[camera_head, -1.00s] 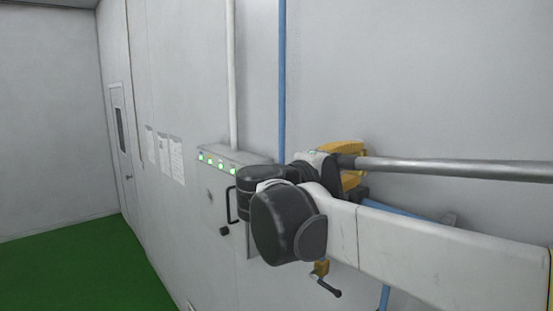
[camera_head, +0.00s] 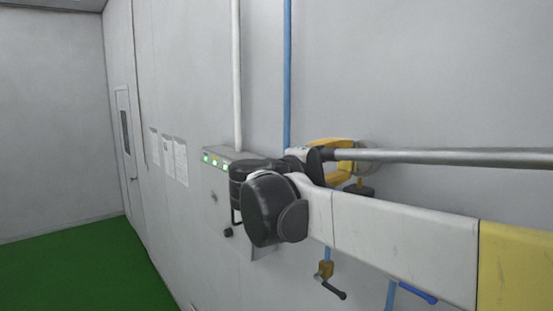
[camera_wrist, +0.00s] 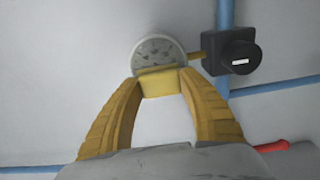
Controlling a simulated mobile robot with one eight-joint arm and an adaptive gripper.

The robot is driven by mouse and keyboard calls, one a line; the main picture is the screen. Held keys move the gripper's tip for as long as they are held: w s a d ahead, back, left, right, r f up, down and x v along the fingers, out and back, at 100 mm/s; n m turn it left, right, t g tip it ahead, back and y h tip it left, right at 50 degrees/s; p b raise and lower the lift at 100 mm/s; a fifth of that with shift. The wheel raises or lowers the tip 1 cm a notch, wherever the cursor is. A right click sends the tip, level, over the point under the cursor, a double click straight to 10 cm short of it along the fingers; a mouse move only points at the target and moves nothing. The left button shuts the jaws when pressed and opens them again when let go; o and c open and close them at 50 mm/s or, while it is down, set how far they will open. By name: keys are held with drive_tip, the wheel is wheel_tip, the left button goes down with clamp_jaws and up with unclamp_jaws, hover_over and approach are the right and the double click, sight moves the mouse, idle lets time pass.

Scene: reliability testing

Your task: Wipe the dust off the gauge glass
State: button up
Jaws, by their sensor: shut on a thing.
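The gauge (camera_wrist: 157,50) is a round white dial with a grey rim, mounted on the wall in the upper middle of the wrist view. In the head view the gauge (camera_head: 368,155) shows only in part behind the grey pipe and my arm. My gripper (camera_wrist: 160,82), with two yellow fingers, is shut on a yellow block-like pad (camera_wrist: 160,83). The pad overlaps the lower edge of the dial in the picture; I cannot tell whether it touches the glass. My gripper also shows in the head view (camera_head: 335,160), its fingertips close to the gauge.
A black box-shaped fitting (camera_wrist: 231,55) sits right of the gauge on a blue pipe (camera_wrist: 224,15). A red handle (camera_wrist: 272,146) is at lower right. A grey cabinet with green lights (camera_head: 217,162) and a valve with a black handle (camera_head: 326,272) are near my arm.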

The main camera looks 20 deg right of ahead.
drive_tip(key=shift+v, duration=2.75)
drive_tip(key=shift+a, duration=0.2)
drive_tip(key=v, duration=0.2)
drive_tip(key=shift+s+a, duration=0.15)
drive_tip(key=shift+a, duration=0.2)
